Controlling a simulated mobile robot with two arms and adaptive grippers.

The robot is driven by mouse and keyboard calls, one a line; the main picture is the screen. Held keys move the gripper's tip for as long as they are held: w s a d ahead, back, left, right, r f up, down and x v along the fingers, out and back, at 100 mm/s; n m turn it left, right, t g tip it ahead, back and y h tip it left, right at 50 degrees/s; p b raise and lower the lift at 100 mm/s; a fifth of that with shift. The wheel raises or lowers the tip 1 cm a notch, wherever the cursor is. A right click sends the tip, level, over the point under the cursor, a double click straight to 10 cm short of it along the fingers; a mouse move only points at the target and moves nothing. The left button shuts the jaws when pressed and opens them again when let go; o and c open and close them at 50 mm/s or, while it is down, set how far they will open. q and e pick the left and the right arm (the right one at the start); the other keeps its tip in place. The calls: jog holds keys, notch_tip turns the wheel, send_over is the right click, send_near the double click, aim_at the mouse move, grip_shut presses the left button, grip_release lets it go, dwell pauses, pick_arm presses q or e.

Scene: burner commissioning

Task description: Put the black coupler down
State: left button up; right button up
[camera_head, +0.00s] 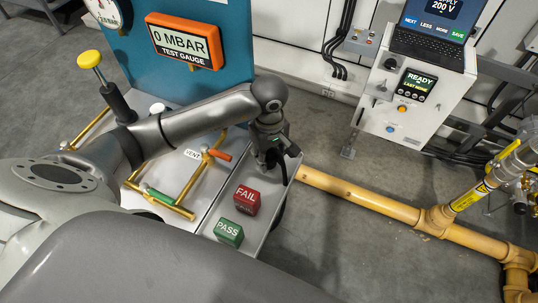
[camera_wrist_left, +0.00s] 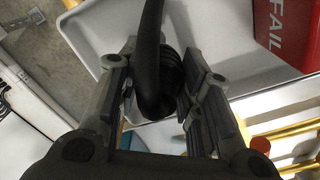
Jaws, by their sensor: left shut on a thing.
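My left gripper (camera_head: 274,158) reaches in over the far end of the pale tray (camera_head: 270,218), beyond the red FAIL block (camera_head: 246,200). In the left wrist view the left gripper (camera_wrist_left: 160,100) is shut on the black coupler (camera_wrist_left: 170,78), which has a ribbed collar and a black hose or stem curving upward. The coupler's lower end is hidden between the fingers. I cannot tell whether the coupler touches the tray. My right gripper is not in view.
The green PASS block (camera_head: 229,232) stands on the tray in front of the FAIL block. Brass tubing with an orange-handled vent valve (camera_head: 218,154) lies to the left. A yellow pipe (camera_head: 360,200) runs along the floor to the right. An orange test gauge (camera_head: 184,41) is behind.

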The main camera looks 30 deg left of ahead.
pick_arm(q)
jog(key=shift+f, duration=0.55)
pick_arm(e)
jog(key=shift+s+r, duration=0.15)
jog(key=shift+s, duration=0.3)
pick_arm(q)
jog(key=shift+f, duration=0.1)
jog(key=o, duration=1.1)
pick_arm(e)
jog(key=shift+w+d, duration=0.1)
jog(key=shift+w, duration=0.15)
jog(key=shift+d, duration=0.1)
